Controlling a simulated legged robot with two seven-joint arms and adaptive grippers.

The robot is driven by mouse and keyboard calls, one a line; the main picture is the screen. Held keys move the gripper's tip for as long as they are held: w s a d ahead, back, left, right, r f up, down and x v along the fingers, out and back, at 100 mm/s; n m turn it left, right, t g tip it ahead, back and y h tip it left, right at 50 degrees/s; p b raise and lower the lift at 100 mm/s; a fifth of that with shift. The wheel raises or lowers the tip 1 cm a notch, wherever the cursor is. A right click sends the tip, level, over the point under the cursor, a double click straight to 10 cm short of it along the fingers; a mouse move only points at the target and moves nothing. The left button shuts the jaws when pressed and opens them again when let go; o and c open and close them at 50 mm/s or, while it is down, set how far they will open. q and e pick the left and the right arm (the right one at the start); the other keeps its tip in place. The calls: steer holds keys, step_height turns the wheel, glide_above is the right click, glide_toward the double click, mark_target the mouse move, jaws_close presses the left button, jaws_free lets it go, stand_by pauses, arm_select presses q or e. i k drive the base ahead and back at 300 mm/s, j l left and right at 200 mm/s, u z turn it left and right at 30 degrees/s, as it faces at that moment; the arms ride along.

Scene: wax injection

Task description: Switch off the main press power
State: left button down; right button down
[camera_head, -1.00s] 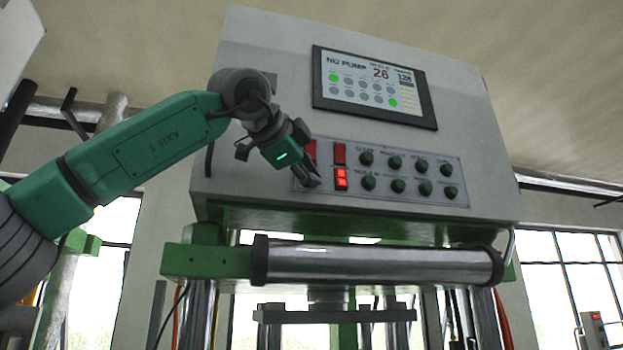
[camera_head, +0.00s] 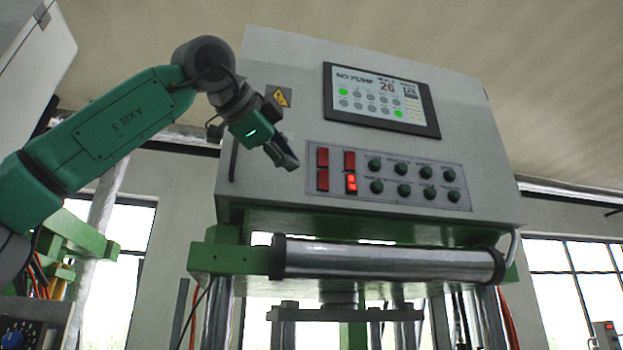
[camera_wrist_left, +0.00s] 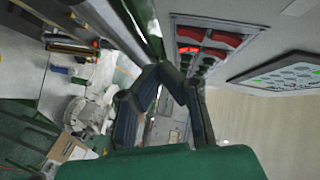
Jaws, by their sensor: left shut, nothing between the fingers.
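The press's control panel (camera_head: 460,205) carries red rocker switches in two columns at its left end. The upper left switch (camera_head: 322,157), lower left switch (camera_head: 322,180) and upper right switch (camera_head: 349,160) look dark red. The lower right switch (camera_head: 351,184) glows bright red. Labels are too small to read, so I cannot tell which is main power. My left gripper (camera_head: 292,163) is shut and empty, just left of the switches and apart from them. Its fingers (camera_wrist_left: 160,72) also show in the left wrist view, with a glowing switch (camera_wrist_left: 187,49) beyond. My right gripper is not in view.
Several dark green knobs (camera_head: 402,190) sit right of the switches. A lit screen (camera_head: 378,97) is above them. A horizontal metal cylinder (camera_head: 390,261) juts out below the cabinet (camera_head: 280,60). The space left of the cabinet front is occupied by my left arm.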

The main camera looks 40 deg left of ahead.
mark_target(352, 185)
steer(key=k+l, duration=0.1)
steer(key=k, duration=0.9)
